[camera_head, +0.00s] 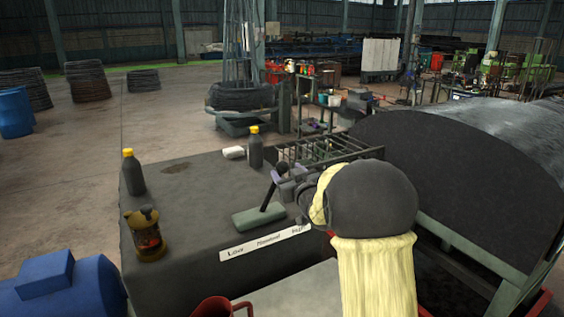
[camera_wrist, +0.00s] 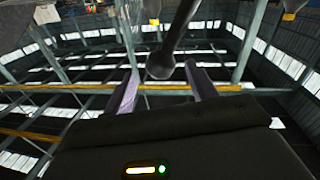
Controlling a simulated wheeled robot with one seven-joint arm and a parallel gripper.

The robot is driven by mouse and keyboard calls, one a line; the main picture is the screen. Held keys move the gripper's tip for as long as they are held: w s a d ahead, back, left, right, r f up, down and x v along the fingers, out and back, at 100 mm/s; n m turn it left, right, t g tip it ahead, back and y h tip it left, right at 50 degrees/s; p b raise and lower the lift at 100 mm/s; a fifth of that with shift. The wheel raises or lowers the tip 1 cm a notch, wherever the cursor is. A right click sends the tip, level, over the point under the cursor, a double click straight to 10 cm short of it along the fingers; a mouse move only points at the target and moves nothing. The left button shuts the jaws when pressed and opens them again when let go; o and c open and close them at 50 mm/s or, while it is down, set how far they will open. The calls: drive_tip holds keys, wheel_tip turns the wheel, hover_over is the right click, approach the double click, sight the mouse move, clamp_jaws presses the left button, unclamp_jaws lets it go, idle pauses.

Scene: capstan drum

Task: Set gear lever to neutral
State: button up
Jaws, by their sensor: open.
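The gear lever (camera_head: 271,194) is a dark rod with a round black knob (camera_head: 283,168). It rises from a grey-green base (camera_head: 258,217) and leans to the right in the head view. A white label strip (camera_head: 265,243) in front reads Low, Neutral and High from left to right. My gripper (camera_head: 280,180) is open at the upper part of the lever, with purplish fingers. In the wrist view the knob (camera_wrist: 160,66) shows between the two spread fingers (camera_wrist: 162,78), with a gap on each side. I cannot tell whether a finger touches the lever.
On the dark cabinet top (camera_head: 185,215) stand two dark yellow-capped bottles (camera_head: 133,175) (camera_head: 255,150) and a brass-coloured lantern-like object (camera_head: 146,235). A wire rack (camera_head: 330,148) is behind my gripper. A large dark drum (camera_head: 460,180) is at the right, a blue machine (camera_head: 65,290) at the lower left.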

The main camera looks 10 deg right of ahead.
sight(285, 170)
drive_tip(key=shift+w+a+p, duration=0.25)
drive_tip(key=shift+w+p, duration=0.15)
drive_tip(key=shift+w, duration=0.7)
drive_tip(key=shift+w+a+p, duration=0.2)
drive_tip(key=shift+w+p, duration=0.2)
drive_tip(key=shift+w, duration=0.7)
drive_tip(key=shift+c, duration=0.3)
clamp_jaws()
drive_tip(key=shift+d, duration=0.1)
